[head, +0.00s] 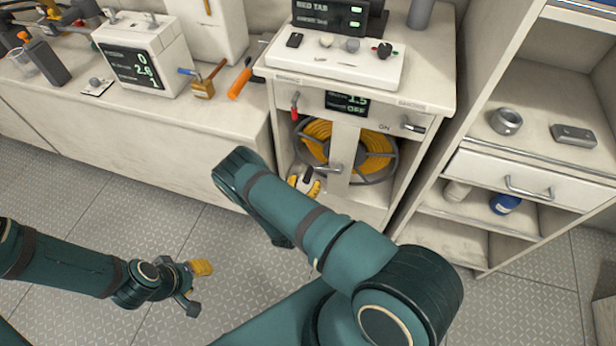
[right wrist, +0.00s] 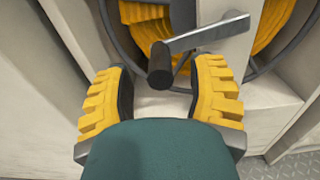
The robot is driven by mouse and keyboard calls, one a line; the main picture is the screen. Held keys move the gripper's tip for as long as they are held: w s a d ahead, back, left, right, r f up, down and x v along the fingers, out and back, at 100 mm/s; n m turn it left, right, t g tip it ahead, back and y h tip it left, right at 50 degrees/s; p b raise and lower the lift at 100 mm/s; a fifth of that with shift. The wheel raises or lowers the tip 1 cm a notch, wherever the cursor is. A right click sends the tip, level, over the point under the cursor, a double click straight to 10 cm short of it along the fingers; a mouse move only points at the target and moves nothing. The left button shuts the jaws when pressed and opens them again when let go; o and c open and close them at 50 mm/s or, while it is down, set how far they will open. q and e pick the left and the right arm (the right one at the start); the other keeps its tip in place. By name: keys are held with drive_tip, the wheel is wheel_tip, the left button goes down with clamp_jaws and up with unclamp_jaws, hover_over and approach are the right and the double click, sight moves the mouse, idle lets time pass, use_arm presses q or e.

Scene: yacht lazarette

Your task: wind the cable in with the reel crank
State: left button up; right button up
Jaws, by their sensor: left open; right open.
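The cable reel (head: 384,160), wound with yellow cable (head: 318,135), sits inside the cabinet behind a pale upright panel. A grey crank (head: 328,169) with a dark knob sticks out in front of the reel. In the right wrist view the crank arm (right wrist: 210,34) slants up to the right from its dark knob (right wrist: 160,66). My right gripper (head: 304,185) is open, its yellow fingers either side of the knob, which appears just beyond the fingertips (right wrist: 161,85). I see no contact. My left gripper (head: 203,282) is open and empty over the floor at lower left.
A display (head: 347,102) above the reel reads 1.5 and OFF. A red-handled lever (head: 295,105) and a switch (head: 412,126) marked ON flank it. The counter (head: 205,125) on the left and shelves (head: 475,215) on the right stand close; floor in front is open.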

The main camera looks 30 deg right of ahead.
drive_tip(key=shift+x, duration=1.4)
clamp_jaws()
